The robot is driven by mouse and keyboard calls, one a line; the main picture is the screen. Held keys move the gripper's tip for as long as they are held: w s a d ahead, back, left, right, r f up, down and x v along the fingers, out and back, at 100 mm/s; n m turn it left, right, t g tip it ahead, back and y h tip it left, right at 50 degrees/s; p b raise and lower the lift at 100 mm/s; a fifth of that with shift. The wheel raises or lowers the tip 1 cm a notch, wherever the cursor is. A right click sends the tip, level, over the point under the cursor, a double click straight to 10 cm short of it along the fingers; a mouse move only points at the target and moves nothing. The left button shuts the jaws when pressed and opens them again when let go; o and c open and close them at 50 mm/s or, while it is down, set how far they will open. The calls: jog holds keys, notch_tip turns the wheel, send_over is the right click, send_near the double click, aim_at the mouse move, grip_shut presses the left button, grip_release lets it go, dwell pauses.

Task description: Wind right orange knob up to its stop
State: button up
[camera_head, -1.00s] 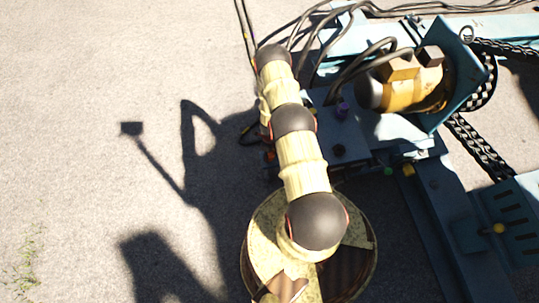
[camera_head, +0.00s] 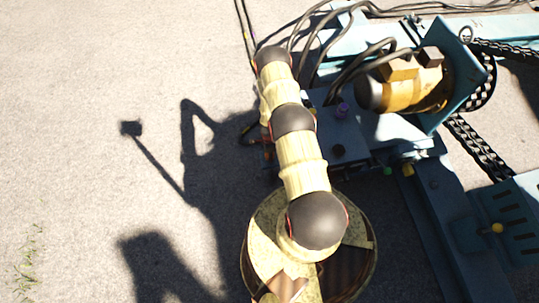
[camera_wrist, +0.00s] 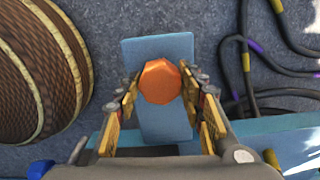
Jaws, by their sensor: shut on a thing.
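The orange knob (camera_wrist: 160,81) is in the middle of the wrist view, a faceted cap above a blue-grey plate (camera_wrist: 158,50). My gripper (camera_wrist: 160,92) has one finger on each side of it, and the fingers are shut on the knob. In the head view my arm stretches away over the reel's machine and hides the gripper and the knob.
A yellow motor (camera_head: 415,90) with a chain (camera_head: 480,150) stands on the blue frame at the right. Black cables (camera_wrist: 285,60) lie right of the knob, and a ribbed brown drum (camera_wrist: 40,75) is at the left. Open pavement (camera_head: 90,80) lies left in the head view.

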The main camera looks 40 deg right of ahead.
jog(key=n, duration=0.4)
jog(key=shift+n, duration=0.3)
jog(key=n, duration=0.4)
jog(key=shift+n, duration=0.3)
jog(key=n+b, duration=0.1)
jog(key=n, duration=0.4)
jog(key=shift+n, duration=2.1)
jog(key=o, duration=1.1)
jog(key=shift+r, duration=0.1)
notch_tip(320, 180, up, 12)
jog(key=shift+f, duration=0.1)
